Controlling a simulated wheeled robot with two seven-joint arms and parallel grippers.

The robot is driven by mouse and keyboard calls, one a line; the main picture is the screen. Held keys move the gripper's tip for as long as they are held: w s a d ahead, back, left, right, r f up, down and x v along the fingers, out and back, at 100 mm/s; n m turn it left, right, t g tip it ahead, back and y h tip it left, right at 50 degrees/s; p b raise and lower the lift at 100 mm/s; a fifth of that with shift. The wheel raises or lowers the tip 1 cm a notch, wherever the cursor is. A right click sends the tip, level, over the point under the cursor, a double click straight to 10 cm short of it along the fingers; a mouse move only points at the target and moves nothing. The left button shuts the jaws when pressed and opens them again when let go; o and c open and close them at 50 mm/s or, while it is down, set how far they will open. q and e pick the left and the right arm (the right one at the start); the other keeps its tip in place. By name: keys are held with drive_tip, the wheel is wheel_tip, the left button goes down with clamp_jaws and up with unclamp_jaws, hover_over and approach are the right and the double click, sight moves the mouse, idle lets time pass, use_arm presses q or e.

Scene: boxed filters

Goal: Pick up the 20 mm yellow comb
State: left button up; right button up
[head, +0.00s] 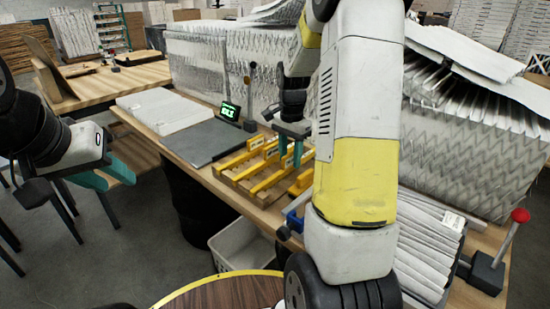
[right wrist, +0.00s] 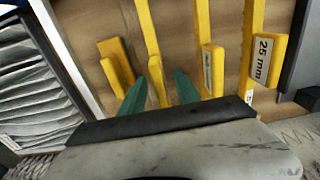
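Several yellow combs (head: 268,182) lie side by side on a wooden rack on the bench. In the right wrist view, the rightmost comb bears a "25 mm" label (right wrist: 262,60). The comb to its left has a label (right wrist: 207,72) too small to read. I cannot tell which comb is the 20 mm one. My right gripper (head: 291,153) is over the rack, teal fingers pointing down and apart. In the right wrist view, a yellow comb end (right wrist: 157,82) shows between its fingertips (right wrist: 160,80); contact is not visible. My left gripper (head: 106,176) is open and empty, away from the bench.
A dark grey mat (head: 205,141) and white flat filters (head: 160,110) lie left of the rack. A small green-lit display (head: 229,111) stands behind. Large pleated filters (head: 215,65) rise at the back. A white bin (head: 243,245) is below the bench edge.

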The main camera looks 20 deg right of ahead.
clamp_jaws()
idle(1.3)
